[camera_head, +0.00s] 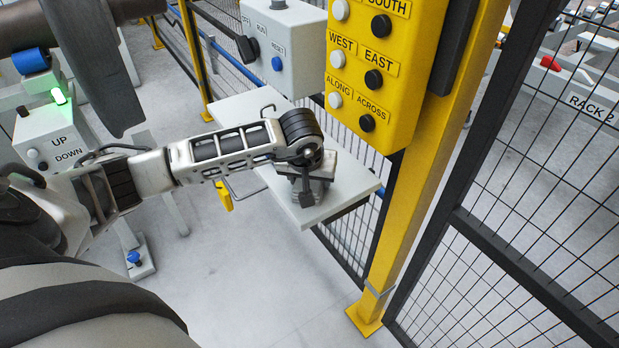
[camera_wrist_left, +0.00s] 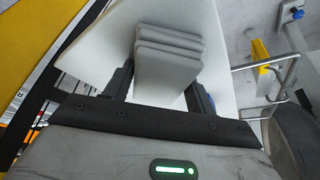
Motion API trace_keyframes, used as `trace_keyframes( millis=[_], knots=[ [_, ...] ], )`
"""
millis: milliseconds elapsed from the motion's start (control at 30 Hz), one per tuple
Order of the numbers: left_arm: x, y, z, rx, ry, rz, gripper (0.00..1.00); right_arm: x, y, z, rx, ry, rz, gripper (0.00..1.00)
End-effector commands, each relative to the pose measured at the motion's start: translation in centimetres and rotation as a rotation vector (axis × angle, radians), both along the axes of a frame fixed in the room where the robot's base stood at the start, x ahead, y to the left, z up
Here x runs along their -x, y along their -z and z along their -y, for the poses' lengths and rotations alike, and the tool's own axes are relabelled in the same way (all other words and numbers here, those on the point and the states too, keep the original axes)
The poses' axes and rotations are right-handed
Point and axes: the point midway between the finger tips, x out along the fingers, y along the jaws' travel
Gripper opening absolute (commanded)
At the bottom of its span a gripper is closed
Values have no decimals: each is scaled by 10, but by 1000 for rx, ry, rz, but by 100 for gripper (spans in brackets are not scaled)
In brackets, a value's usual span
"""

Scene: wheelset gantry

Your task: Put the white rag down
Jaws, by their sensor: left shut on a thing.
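The white rag (camera_wrist_left: 168,62) is a folded, light grey stack of several layers, seen between the two fingers in the left wrist view. My left gripper (camera_wrist_left: 160,85) is shut on it. In the head view my left gripper (camera_head: 306,198) points down over a white shelf (camera_head: 350,186). The shelf also fills much of the left wrist view (camera_wrist_left: 106,52). The rag is mostly hidden by the gripper in the head view. It is at or just above the shelf top; I cannot tell whether it touches. My right gripper is out of view.
A yellow control panel (camera_head: 390,60) on a yellow post (camera_head: 415,200) stands right of the shelf. A grey switch box (camera_head: 285,50) is behind it. Mesh fence (camera_head: 520,200) closes the right side. Shelf surface beside the gripper is clear.

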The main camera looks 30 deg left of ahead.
Motion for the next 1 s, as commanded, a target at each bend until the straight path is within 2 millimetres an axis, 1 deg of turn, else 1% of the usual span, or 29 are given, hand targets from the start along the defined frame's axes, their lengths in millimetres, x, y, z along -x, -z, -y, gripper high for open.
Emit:
trace_keyframes(
  millis=[33,67,100,133,567,667,767,800,833,1000],
  knots=[
    [0,5,0,-1,0,0,38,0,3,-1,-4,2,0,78],
    [0,4,0,0,0,-1,62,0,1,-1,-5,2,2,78],
    [1,3,0,0,0,-2,73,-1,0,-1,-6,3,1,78],
    [1,4,0,1,0,-2,78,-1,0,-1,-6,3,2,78],
    [1,6,4,8,5,-5,78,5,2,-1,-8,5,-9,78],
    [2,4,5,10,7,-6,78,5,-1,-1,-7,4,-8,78],
    [2,-5,5,10,6,-7,78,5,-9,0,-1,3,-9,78],
    [3,-8,5,8,8,-2,78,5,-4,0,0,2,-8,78],
    [5,-13,5,7,8,-2,78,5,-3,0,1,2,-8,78],
    [17,-49,9,3,5,2,78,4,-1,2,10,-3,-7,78]
  ],
)
